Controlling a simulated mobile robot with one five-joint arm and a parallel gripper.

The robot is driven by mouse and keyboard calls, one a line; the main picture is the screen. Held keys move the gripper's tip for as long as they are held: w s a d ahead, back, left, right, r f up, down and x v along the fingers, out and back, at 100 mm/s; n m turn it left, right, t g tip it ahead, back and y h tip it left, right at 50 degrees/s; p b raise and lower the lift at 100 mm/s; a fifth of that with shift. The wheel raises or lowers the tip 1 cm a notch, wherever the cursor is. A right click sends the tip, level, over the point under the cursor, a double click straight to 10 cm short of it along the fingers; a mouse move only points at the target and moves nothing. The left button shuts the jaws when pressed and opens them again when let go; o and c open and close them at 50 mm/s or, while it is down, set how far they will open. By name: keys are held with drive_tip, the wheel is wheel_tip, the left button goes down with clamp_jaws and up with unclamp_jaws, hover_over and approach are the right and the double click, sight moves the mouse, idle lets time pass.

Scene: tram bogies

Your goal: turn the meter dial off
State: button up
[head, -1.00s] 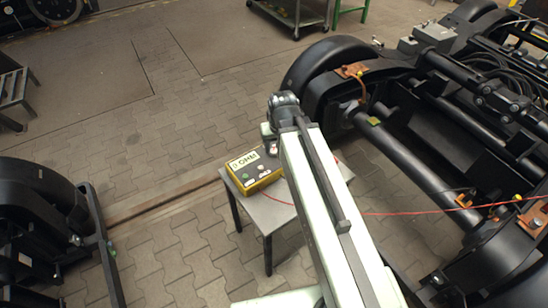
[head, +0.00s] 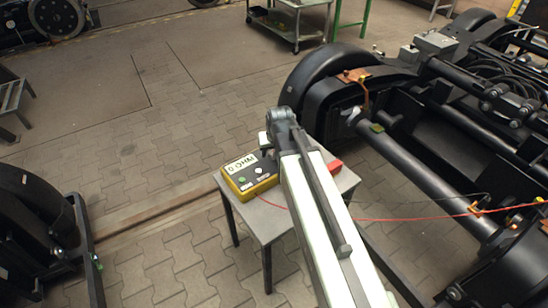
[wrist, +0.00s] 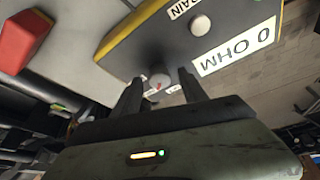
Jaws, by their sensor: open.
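The meter (head: 250,180) is a yellow and black box with a white "0 OHM" label. It sits on a small grey table (head: 270,218) left of my arm in the head view. In the wrist view the meter (wrist: 150,35) fills the top, with its label (wrist: 237,47) upside down. In the head view my arm hides the fingertips.
A second pale knob (wrist: 200,25) sits on the meter. A red block (wrist: 22,42) lies beside it on the table; a red cable (head: 420,217) runs right. A black bogie (head: 420,150) stands close on the right. Paved floor at left is open.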

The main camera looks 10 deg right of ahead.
drive_tip(key=shift+r, duration=0.1)
clamp_jaws()
drive_tip(key=shift+n, duration=0.4)
drive_tip(key=n+y, duration=0.2)
drive_tip(key=n, duration=0.2)
drive_tip(key=shift+d, duration=0.2)
drive_tip(key=shift+w+n+g+y, duration=0.1)
drive_tip(key=shift+n+g+y, duration=0.5)
drive_tip(key=shift+n, duration=1.5)
unclamp_jaws()
